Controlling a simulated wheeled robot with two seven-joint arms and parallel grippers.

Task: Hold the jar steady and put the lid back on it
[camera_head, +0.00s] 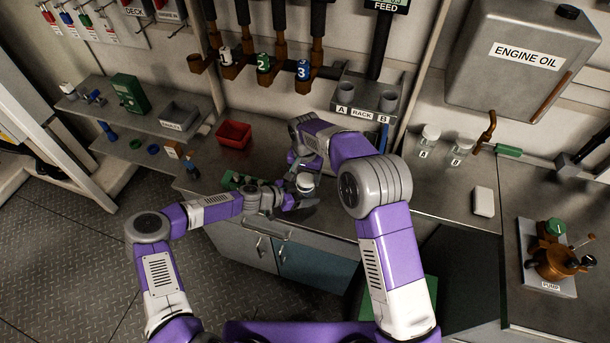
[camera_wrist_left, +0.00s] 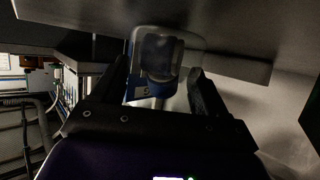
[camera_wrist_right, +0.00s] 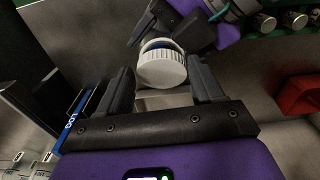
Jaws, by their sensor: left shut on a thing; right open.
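The jar (camera_wrist_left: 153,60) is clear with blue contents and a blue label, and stands between the fingers of my left gripper (camera_wrist_left: 160,78), which is shut on it. The white ribbed lid (camera_wrist_right: 162,70) sits at the jar's mouth; whether it is fully seated cannot be told. In the head view the lid (camera_head: 305,179) shows as a small white disc at the counter's front edge. My right gripper (camera_wrist_right: 160,78) is open, with a finger on either side of the lid and gaps between. The jar's body is mostly hidden in the right wrist view.
A red bin (camera_head: 233,134) stands left on the counter. A green tray (camera_head: 236,181) with several small cans lies beside my left wrist. Two glass jars (camera_head: 430,137) and a white box (camera_head: 483,201) stand to the right. A rack (camera_head: 366,97) is behind my right arm.

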